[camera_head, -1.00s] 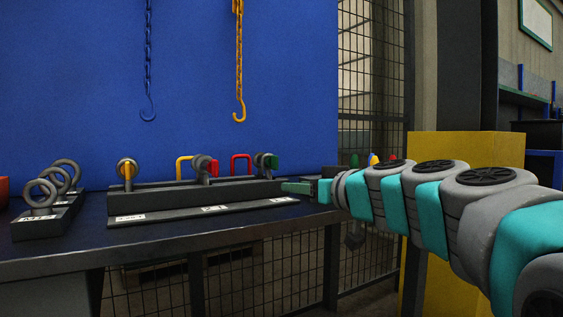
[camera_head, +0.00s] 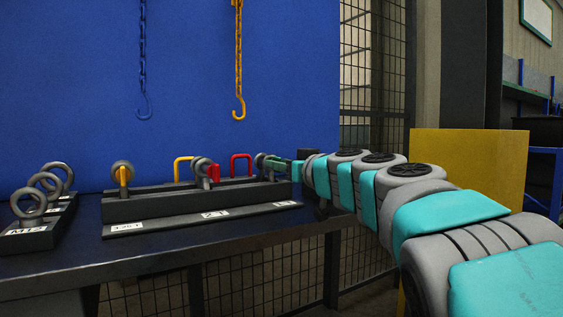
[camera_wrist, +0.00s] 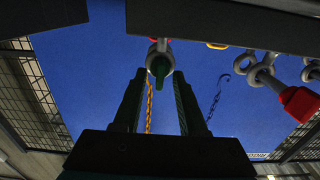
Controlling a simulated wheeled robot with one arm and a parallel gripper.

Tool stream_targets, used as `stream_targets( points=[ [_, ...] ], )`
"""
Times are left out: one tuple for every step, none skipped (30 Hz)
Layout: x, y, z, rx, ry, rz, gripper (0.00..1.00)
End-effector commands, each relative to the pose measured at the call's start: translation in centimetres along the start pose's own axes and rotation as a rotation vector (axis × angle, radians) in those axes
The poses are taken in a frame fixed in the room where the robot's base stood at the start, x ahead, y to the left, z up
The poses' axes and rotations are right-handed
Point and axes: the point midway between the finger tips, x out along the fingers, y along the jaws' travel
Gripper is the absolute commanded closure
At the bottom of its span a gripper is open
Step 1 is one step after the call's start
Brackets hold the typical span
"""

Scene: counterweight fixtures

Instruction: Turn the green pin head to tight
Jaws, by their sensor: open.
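The green pin head (camera_wrist: 159,68) shows in the wrist view as a narrow upright tab in front of a round grey shackle end (camera_wrist: 160,48). My gripper (camera_wrist: 158,80) is open, with one dark green finger on each side of the tab in the picture. Clear gaps show on both sides, and I see no contact. In the head view my gripper (camera_head: 287,165) reaches in from the right to the rightmost grey shackle (camera_head: 261,160) on the dark fixture block (camera_head: 160,205). There the green head cannot be told apart from the fingers.
Shackles with a red pin head (camera_head: 213,173) and a yellow pin head (camera_head: 123,176) stand left on the same block. Grey eye rings (camera_head: 28,204) sit at the far left. A blue chain hook (camera_head: 144,108) and a yellow chain hook (camera_head: 239,108) hang behind.

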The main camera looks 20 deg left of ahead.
Motion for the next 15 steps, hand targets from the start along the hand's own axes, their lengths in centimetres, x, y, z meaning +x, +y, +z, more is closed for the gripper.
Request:
stream_targets(
  points=[
    [0.18, 0.02, 0.00, 0.000, 0.000, 0.000, 0.59],
    [0.23, 0.02, 0.00, 0.000, 0.000, 0.000, 0.59],
    [0.27, 0.02, 0.02, 0.001, 0.000, 0.000, 0.59],
    [0.28, 0.01, 0.03, 0.001, 0.000, 0.000, 0.59],
    [0.28, 0.02, 0.03, 0.001, 0.000, 0.000, 0.59],
    [0.27, 0.01, 0.03, 0.001, 0.000, 0.000, 0.59],
    [0.27, 0.02, 0.05, 0.001, 0.000, 0.000, 0.59],
    [0.26, 0.01, 0.04, 0.001, 0.000, 0.000, 0.59],
    [0.25, 0.01, 0.04, 0.001, 0.000, 0.000, 0.59],
    [0.26, 0.01, 0.04, 0.001, 0.000, 0.000, 0.61],
    [0.25, 0.01, 0.04, 0.001, 0.000, 0.000, 0.64],
    [0.25, 0.01, 0.04, 0.001, 0.000, 0.000, 0.69],
    [0.24, 0.01, 0.04, 0.001, 0.000, 0.000, 0.72],
    [0.25, 0.01, 0.04, 0.001, 0.000, 0.000, 0.76],
    [0.25, 0.01, 0.04, 0.001, 0.000, 0.000, 0.80]
  ],
)
